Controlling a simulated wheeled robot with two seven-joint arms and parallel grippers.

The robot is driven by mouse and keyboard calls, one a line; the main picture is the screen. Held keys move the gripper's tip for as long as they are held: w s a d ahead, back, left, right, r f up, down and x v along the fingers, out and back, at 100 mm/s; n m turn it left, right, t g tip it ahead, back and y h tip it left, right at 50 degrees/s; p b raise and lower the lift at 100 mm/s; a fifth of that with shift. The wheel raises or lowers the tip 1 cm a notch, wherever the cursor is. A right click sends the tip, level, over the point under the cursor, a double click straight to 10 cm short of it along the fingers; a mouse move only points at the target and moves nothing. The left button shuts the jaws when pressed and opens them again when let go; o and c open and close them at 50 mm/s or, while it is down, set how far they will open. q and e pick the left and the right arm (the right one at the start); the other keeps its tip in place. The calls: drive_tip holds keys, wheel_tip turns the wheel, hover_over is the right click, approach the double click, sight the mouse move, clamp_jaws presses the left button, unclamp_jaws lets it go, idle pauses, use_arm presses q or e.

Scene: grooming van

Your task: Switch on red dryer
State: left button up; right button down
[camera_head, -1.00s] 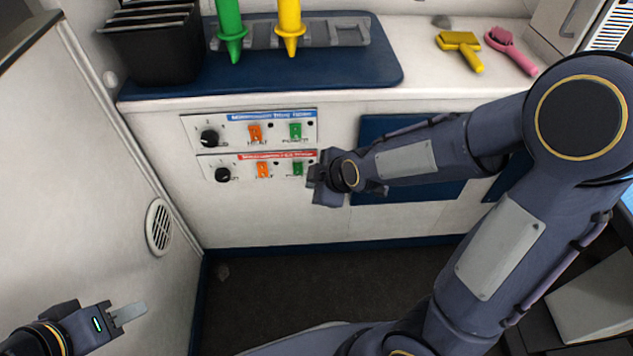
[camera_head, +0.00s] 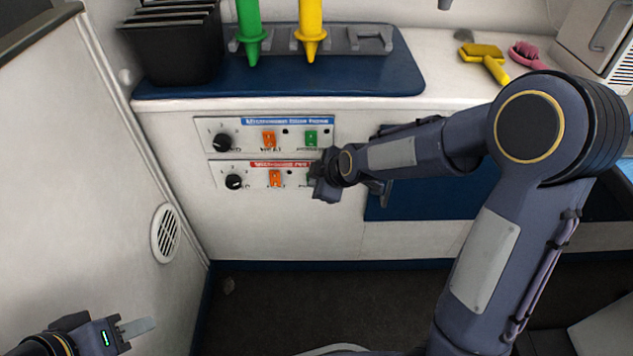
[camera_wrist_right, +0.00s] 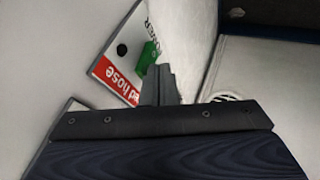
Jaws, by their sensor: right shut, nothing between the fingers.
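The red-labelled dryer panel (camera_head: 232,172) is the lower of two on the white cabinet front. It has a black knob (camera_head: 235,182), an orange heat switch (camera_head: 275,179) and a green power switch (camera_head: 309,180), mostly hidden by my right gripper (camera_head: 318,184). In the right wrist view, the green switch (camera_wrist_right: 147,60) stands beside the red label (camera_wrist_right: 115,82). My right gripper's shut, empty fingers (camera_wrist_right: 160,84) are right at this switch; I cannot tell whether they touch. My left gripper (camera_head: 136,327) is low at the left, away from the panels; its jaw opening is unclear.
A blue-labelled panel (camera_head: 215,125) with its own knob and switches is just above. On the counter are a black bin (camera_head: 175,50), green (camera_head: 250,25) and yellow (camera_head: 311,25) nozzles, and yellow (camera_head: 485,55) and pink (camera_head: 528,55) brushes. A wall vent (camera_head: 165,233) is at left.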

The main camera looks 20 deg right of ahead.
drive_tip(key=shift+w+d+r+g+p, duration=0.1)
drive_tip(key=shift+w+r+g+p, duration=0.05)
drive_tip(key=shift+w+g+p, duration=0.2)
drive_tip(key=shift+r, duration=0.1)
drive_tip(key=shift+r+p, duration=0.55)
drive_tip(key=shift+r, duration=0.2)
